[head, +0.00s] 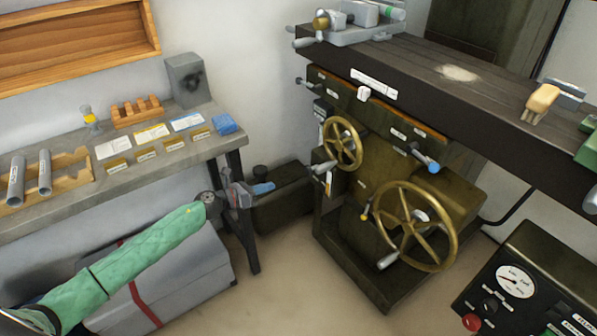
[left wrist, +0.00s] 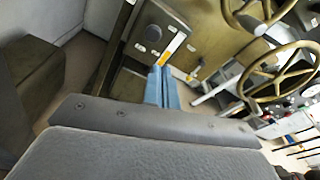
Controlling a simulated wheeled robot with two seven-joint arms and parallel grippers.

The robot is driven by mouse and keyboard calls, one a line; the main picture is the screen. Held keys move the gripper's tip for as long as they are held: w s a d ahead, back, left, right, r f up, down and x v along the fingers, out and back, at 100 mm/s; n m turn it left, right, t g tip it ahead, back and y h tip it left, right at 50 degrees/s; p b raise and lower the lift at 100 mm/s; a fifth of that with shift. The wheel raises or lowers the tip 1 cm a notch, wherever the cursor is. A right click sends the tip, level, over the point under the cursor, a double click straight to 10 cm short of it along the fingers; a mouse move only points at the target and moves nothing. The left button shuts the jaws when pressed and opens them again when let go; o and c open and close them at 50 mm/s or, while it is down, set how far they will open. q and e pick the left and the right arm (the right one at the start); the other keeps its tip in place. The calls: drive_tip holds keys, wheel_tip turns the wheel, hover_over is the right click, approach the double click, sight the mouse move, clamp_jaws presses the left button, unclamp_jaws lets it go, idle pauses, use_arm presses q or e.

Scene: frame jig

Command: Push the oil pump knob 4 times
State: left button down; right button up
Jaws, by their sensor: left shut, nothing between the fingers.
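The machine (head: 440,190) stands at centre right. On its left side is a grey unit with a white-and-yellow label (head: 328,182), which seems to be the oil pump. The knob is too small to make out clearly in the head view. My right gripper is not in view.
Brass handwheels (head: 414,226) (head: 342,144) project from the machine's front. A workbench (head: 75,200) with tubes and cards stands left, above a grey case (head: 180,285). A dark box (head: 283,200) sits behind my left gripper. A gauge panel (head: 535,290) is at lower right. Floor between is clear.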

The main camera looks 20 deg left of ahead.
sight(306, 171)
use_arm(q)
drive_tip(key=n, duration=0.5)
drive_tip(key=n+t, duration=0.1)
drive_tip(key=n, duration=0.3)
drive_tip(key=a+n, duration=0.1)
drive_tip(key=n, duration=0.4)
drive_tip(key=shift+f+n, duration=0.3)
drive_tip(key=shift+f, duration=0.1)
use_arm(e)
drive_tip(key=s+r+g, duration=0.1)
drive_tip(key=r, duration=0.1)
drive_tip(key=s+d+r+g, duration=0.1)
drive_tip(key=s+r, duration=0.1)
use_arm(q)
drive_tip(key=shift+d, duration=0.1)
